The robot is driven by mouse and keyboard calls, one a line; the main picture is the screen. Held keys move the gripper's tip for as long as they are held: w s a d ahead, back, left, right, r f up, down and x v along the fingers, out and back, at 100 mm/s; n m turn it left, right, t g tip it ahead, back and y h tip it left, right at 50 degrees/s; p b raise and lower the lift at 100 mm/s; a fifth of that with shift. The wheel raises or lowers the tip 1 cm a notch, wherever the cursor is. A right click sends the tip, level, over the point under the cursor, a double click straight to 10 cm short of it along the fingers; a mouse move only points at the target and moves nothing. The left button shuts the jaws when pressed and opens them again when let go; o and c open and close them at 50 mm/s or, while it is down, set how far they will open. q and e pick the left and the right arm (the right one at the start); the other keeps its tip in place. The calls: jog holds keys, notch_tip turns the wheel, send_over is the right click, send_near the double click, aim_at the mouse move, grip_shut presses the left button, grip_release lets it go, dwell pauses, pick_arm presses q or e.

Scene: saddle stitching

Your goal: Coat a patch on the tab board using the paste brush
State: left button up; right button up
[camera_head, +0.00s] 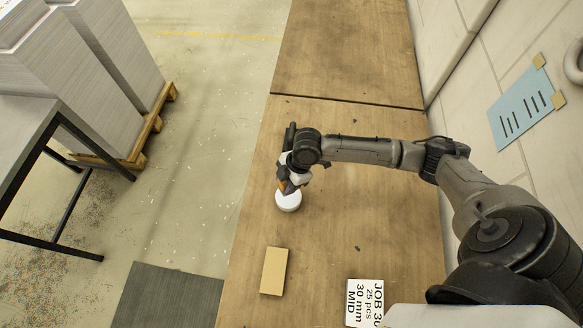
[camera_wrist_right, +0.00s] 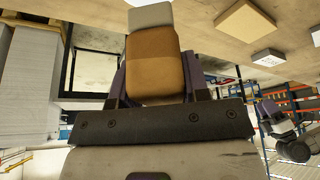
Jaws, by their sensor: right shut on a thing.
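My right gripper (camera_head: 287,184) is shut on the paste brush, just above or at a round white pot (camera_head: 288,203) on the wooden bench. In the right wrist view the brush (camera_wrist_right: 152,66) shows as a brown-orange block with a pale grey end, between the dark fingers. I cannot tell whether the brush touches the pot. The tab board (camera_head: 274,271) is a flat tan rectangle lying on the bench, nearer than the pot and apart from it. It seems to show also in the right wrist view (camera_wrist_right: 245,28).
A white job card (camera_head: 365,303) lies right of the tab board. The bench (camera_head: 335,235) is clear around them and at the back. A wall with a blue notice (camera_head: 526,105) runs along the right. Paper stacks on a pallet (camera_head: 150,122) stand on the floor at left.

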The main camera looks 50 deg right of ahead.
jog(key=shift+a+n, duration=0.1)
jog(key=shift+n, duration=0.3)
jog(key=shift+w+n, duration=0.1)
jog(key=shift+n, duration=0.2)
jog(key=shift+f, duration=0.1)
notch_tip(320, 180, down, 5)
jog(key=b, duration=0.5)
jog(key=shift+b, duration=0.4)
jog(key=shift+f+b, duration=0.3)
jog(key=shift+b, duration=0.15)
jog(key=shift+f, duration=0.1)
jog(key=shift+f, duration=0.45)
